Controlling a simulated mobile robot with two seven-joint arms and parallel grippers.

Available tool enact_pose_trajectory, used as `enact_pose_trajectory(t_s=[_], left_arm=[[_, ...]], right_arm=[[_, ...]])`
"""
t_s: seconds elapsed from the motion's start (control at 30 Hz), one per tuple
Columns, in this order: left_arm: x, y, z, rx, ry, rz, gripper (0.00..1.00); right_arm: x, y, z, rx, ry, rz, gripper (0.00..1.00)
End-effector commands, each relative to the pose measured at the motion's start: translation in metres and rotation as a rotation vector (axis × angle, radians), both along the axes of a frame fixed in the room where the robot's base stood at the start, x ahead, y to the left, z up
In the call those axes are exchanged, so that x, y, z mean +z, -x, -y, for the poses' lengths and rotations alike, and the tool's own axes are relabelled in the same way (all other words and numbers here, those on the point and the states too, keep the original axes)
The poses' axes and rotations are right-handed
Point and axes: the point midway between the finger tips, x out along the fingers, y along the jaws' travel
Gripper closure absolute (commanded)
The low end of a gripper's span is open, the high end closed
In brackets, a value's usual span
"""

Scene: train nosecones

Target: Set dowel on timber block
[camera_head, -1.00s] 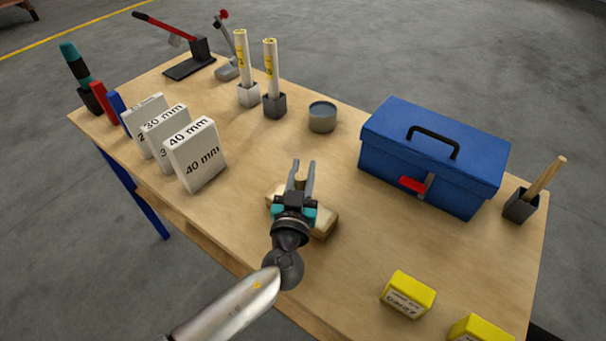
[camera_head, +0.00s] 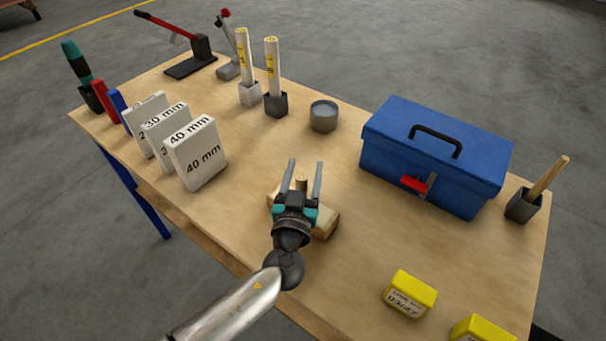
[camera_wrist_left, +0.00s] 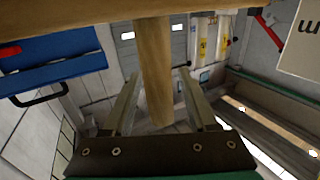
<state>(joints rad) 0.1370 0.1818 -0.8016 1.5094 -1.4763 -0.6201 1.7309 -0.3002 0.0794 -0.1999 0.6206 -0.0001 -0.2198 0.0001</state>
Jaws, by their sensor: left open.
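The timber block (camera_head: 327,223) lies on the workbench, partly hidden behind my left gripper. The short wooden dowel (camera_head: 301,183) stands upright on the block, its lower part hidden in the head view. In the left wrist view, which looks upside down, the dowel (camera_wrist_left: 156,70) meets the block (camera_wrist_left: 85,14) at the top of the picture. My left gripper (camera_head: 305,164) is open, with one finger on each side of the dowel and a gap on both sides. My right gripper is not in view.
A blue toolbox (camera_head: 432,158) stands to the right, with a grey tin (camera_head: 323,116) behind the block. White gauge blocks (camera_head: 196,153) stand to the left. Yellow boxes (camera_head: 410,293) lie at the front right. The bench between block and toolbox is clear.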

Motion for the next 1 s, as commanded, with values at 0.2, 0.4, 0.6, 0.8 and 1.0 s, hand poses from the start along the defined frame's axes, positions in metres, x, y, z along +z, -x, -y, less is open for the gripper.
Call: enact_pose_trajectory(t_s=[0.2,0.4,0.6,0.8,1.0], left_arm=[[0.001,0.01,-0.002,0.0,0.001,-0.002,0.42],[0.0,0.046,-0.007,-0.001,0.001,-0.003,0.42],[0.0,0.083,-0.013,-0.001,0.001,-0.002,0.42],[0.001,0.109,-0.017,-0.001,0.0,-0.001,0.42],[0.003,0.118,-0.019,-0.001,0.001,0.001,0.42]], right_arm=[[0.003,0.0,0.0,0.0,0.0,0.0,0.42],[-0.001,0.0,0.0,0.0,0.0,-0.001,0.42],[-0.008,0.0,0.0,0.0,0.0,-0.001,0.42],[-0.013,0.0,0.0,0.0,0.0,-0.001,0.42],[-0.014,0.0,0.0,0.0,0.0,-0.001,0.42]])
